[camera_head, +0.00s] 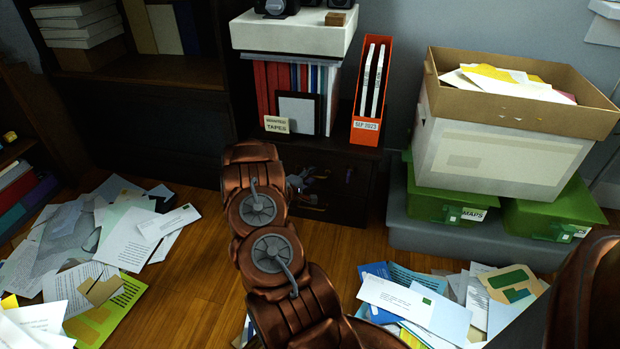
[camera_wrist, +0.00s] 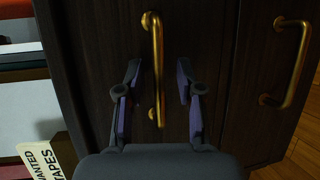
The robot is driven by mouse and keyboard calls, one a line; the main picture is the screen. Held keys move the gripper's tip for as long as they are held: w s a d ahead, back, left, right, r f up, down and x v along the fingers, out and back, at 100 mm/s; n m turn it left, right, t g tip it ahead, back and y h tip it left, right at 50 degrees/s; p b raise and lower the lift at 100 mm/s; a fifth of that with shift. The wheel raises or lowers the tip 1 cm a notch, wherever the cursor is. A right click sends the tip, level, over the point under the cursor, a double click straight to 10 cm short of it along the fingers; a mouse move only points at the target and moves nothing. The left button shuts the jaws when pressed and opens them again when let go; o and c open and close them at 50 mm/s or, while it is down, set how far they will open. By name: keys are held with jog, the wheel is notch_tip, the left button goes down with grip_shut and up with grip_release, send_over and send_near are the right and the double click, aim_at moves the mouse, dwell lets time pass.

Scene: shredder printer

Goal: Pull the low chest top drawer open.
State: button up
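The low chest (camera_head: 347,182) is dark wood and stands against the back wall, partly hidden behind my arm. In the wrist view its top drawer (camera_wrist: 95,45) fills the middle, with a brass bar handle (camera_wrist: 157,50). The drawer looks closed. My gripper (camera_wrist: 158,80) is open and empty, with one finger on each side of the handle in the picture. Neither finger visibly touches it, and the remaining depth to it is hard to tell. In the head view my gripper (camera_head: 308,180) is at the chest front.
A second brass handle (camera_wrist: 290,62) belongs to the lower drawer. An orange file holder (camera_head: 371,90) and a tapes sign (camera_head: 276,124) stand on the chest. Green boxes (camera_head: 440,200) and a carton (camera_head: 490,155) stand right. Papers (camera_head: 110,235) litter the floor; bare floor (camera_head: 200,265) shows between piles.

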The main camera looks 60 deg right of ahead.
grip_shut()
dwell(0.3)
dwell(0.4)
